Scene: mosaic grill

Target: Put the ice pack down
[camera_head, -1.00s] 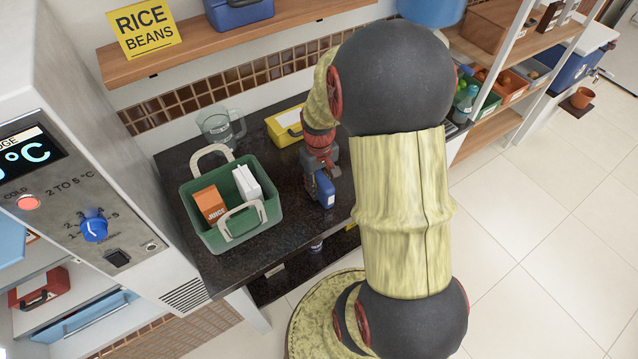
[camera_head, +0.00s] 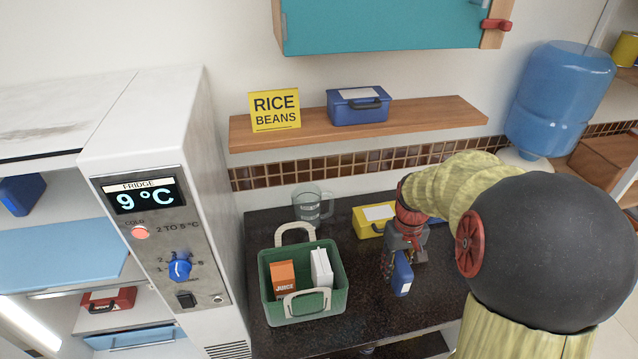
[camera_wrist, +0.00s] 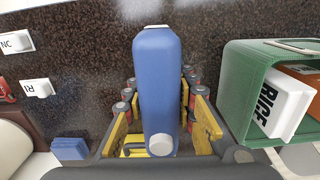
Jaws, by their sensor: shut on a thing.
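The ice pack (camera_head: 403,274) is a blue, flat, bottle-shaped block with a white cap. My gripper (camera_head: 396,262) is shut on it, over the right part of the dark counter (camera_head: 350,334). In the wrist view the ice pack (camera_wrist: 158,85) sits between the yellow fingers of my gripper (camera_wrist: 158,98), with its cap toward the camera. Its lower end is close to the counter top; I cannot tell whether it touches.
A green basket (camera_head: 322,304) with a juice carton (camera_head: 284,278) and a white carton (camera_head: 321,268) stands left of my gripper. A glass jug (camera_head: 308,205) and a yellow box (camera_head: 368,224) stand behind. The fridge panel (camera_head: 165,235) is at left. Counter in front is clear.

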